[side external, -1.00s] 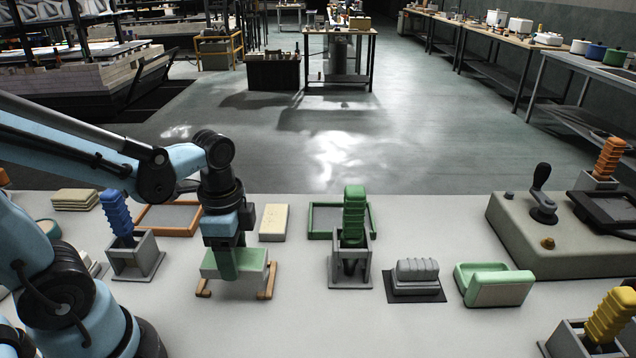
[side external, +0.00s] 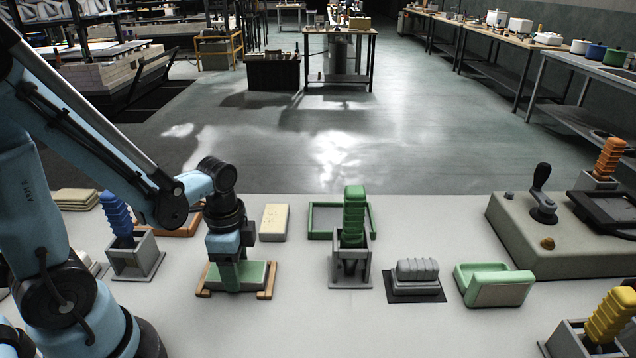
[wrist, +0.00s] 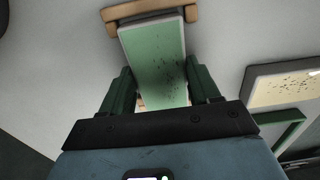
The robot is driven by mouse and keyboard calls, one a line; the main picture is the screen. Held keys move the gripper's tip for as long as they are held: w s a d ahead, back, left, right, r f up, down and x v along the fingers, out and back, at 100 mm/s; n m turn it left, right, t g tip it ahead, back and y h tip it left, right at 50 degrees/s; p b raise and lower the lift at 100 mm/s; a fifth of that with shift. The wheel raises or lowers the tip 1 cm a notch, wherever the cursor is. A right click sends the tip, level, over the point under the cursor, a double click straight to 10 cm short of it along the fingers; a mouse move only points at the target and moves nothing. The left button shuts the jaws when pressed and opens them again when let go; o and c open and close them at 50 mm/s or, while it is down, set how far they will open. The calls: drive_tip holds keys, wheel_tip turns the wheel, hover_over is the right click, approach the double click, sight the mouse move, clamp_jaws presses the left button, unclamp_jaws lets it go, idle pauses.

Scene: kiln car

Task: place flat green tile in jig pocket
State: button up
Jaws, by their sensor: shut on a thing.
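The flat green tile (side external: 252,272) has pale edges and lies level between two light wooden end pieces (side external: 204,280) on the grey table. In the wrist view the tile (wrist: 152,50) runs lengthwise away from me, with dark speckles on its top. My gripper (side external: 232,268) points straight down and is shut on the tile, with one green finger along each long side; both fingers show in the wrist view (wrist: 162,80). The tile's underside is hidden, so I cannot tell whether it rests on the wood. A green-rimmed shallow frame (side external: 312,222) with a grey floor lies farther back to the right.
A cream speckled block (side external: 274,222) lies behind my gripper. A grey holder (side external: 350,268) with an upright green ribbed piece (side external: 354,212) stands to the right. A blue ribbed piece (side external: 117,215) stands in a holder at left. Bare table lies in front.

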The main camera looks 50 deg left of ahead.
drive_tip(key=shift+f, duration=0.1)
drive_tip(key=o, duration=1.3)
drive_tip(key=shift+r, duration=5.95)
drive_tip(key=shift+w+d+r+n+t, duration=0.2)
drive_tip(key=shift+w+d+n+t, duration=0.45)
drive_tip(key=shift+n+t, duration=0.7)
drive_tip(key=shift+w+d+r+n+t, duration=0.15)
drive_tip(key=shift+w+d+n+t, duration=0.35)
drive_tip(key=shift+w+n+t, duration=0.8)
drive_tip(key=shift+w+d+r+n+t, duration=0.2)
drive_tip(key=shift+d+n+t, duration=0.6)
drive_tip(key=shift+n, duration=1.05)
drive_tip(key=shift+a, duration=0.2)
